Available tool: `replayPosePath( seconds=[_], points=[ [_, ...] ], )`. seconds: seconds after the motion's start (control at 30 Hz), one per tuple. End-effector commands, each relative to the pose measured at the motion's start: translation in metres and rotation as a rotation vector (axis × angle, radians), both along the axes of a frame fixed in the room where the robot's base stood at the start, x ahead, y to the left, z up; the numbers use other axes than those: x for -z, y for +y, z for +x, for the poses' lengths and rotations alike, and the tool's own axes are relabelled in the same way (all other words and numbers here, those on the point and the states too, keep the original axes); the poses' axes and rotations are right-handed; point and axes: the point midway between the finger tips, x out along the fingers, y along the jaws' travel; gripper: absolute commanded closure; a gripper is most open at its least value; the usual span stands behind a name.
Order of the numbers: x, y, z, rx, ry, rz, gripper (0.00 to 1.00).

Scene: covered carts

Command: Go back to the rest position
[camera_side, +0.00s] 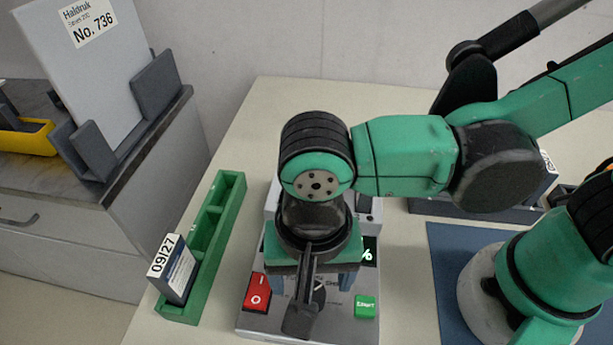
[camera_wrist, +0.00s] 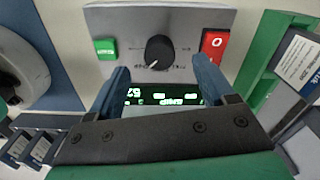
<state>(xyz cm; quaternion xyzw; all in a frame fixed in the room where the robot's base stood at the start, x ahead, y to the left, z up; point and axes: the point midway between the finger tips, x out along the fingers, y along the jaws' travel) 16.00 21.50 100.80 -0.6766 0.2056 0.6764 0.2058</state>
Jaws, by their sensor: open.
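My gripper (camera_side: 311,284) points down over a grey device (camera_side: 255,322) on the pale table. Its two blue fingers stand apart with nothing seen between them. In the wrist view my gripper (camera_wrist: 160,70) straddles the device's lit display (camera_wrist: 165,97), its tips reaching toward the black knob (camera_wrist: 160,49). Whether the tips touch the device cannot be told. The device has a green start button (camera_side: 365,307) and a red switch (camera_side: 257,292). Part of the device is hidden behind my wrist.
A green slotted rack (camera_side: 228,215) stands left of the device, holding a box labelled 09/27 (camera_side: 172,270). A dark rack (camera_side: 428,207) with boxes lies at the right, behind a blue mat (camera_side: 440,262). A grey cabinet (camera_side: 170,160) with a large panel (camera_side: 88,75) stands at far left.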

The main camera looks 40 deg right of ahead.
Motion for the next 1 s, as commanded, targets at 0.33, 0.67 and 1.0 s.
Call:
replayPosePath(
  seconds=[0.33, 0.67, 1.0],
  points=[
    [-0.017, -0.001, 0.0, 0.0, 0.0, 0.0, 0.24],
    [-0.019, -0.007, 0.009, -0.043, -0.016, 0.012, 0.24],
    [-0.038, -0.096, 0.088, -0.583, -0.253, 0.005, 0.24]
  ],
)
